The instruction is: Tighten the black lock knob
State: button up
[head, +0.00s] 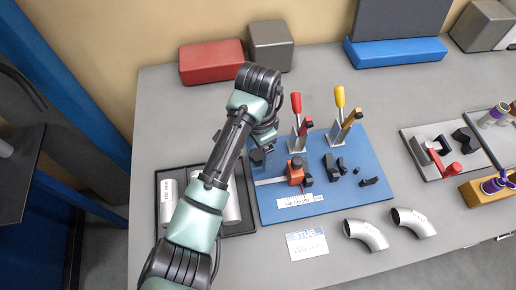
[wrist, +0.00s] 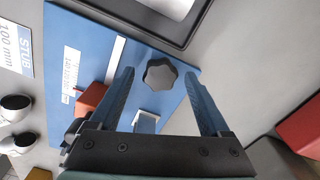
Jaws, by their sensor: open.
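The black lobed lock knob (wrist: 160,73) shows from above in the wrist view, on the blue base plate (wrist: 75,30). My gripper (wrist: 159,75) is open, with one blue finger on each side of the knob. Gaps show between the knob and both fingers; I cannot tell the height of the fingertips over the plate. In the head view my gripper (head: 260,160) is over the left part of the blue plate (head: 345,205), and it hides the knob there. An orange-red block (head: 295,171) stands on the plate beside a pale scale strip (head: 268,182).
Two toggle clamps with a red handle (head: 296,103) and a yellow handle (head: 340,97) stand at the plate's back. A dark tray with metal tubes (head: 168,200) lies left. Two pipe elbows (head: 366,235) lie in front. A grey tray (head: 425,160) is at right.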

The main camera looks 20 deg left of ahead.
jog(key=shift+f, duration=0.1)
jog(key=shift+c, duration=0.2)
grip_shut()
jog(key=m+p, duration=0.1)
jog(key=m, duration=0.1)
jog(key=shift+m, duration=0.4)
jog(key=shift+m+p, duration=0.7)
jog(key=shift+m, duration=0.9)
jog(key=shift+w, duration=0.1)
jog(key=shift+o, duration=0.2)
grip_release()
